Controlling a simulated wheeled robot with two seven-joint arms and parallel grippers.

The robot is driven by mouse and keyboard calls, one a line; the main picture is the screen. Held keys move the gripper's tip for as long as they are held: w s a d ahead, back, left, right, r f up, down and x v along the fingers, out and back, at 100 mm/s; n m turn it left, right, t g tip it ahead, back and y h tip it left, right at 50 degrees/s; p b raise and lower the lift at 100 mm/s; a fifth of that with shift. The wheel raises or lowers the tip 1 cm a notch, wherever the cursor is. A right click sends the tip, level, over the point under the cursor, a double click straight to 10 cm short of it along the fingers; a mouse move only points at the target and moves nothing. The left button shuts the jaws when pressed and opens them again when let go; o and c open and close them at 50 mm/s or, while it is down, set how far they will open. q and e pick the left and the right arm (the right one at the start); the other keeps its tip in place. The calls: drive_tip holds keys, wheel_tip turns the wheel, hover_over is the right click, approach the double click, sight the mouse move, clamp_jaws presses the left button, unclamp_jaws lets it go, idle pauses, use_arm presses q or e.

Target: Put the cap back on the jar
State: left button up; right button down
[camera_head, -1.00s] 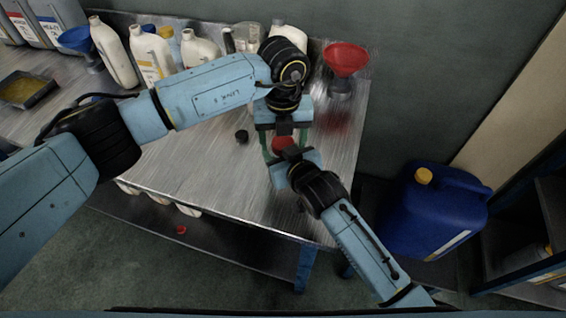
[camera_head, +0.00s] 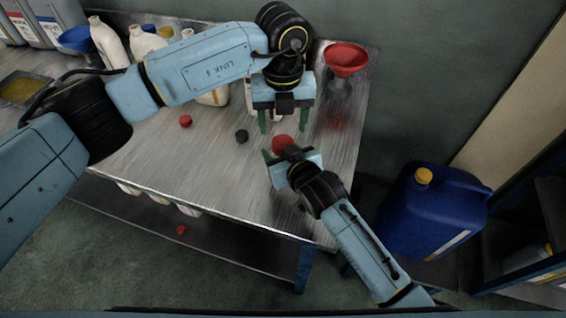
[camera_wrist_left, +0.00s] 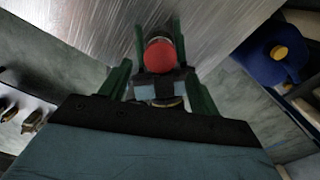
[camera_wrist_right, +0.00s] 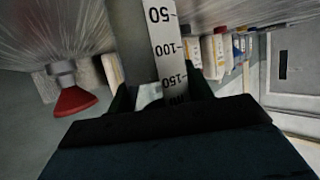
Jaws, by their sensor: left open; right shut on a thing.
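The jar (camera_wrist_right: 168,45), a narrow vessel with a white scale marked 50, 100 and 150, stands between the fingers of my right gripper (camera_head: 281,157), which is shut on it. A red cap (camera_head: 283,142) sits at the top of the jar; it also shows in the left wrist view (camera_wrist_left: 160,55). Whether it is fully seated cannot be told. My left gripper (camera_head: 283,121) is open and empty, just behind the cap in the head view and apart from it. The jar's body is mostly hidden in the head view.
A black cap (camera_head: 241,136) and another red cap (camera_head: 185,121) lie on the metal table (camera_head: 200,165). A red funnel (camera_head: 346,60) stands at the back right. White bottles (camera_head: 110,42) line the back. A blue canister (camera_head: 432,212) stands right of the table.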

sight(283, 142)
use_arm(q)
wheel_tip(283, 142, up, 3)
drive_tip(key=shift+f, duration=0.2)
drive_tip(key=shift+f, duration=4.05)
drive_tip(key=c, duration=0.9)
drive_tip(key=o, duration=1)
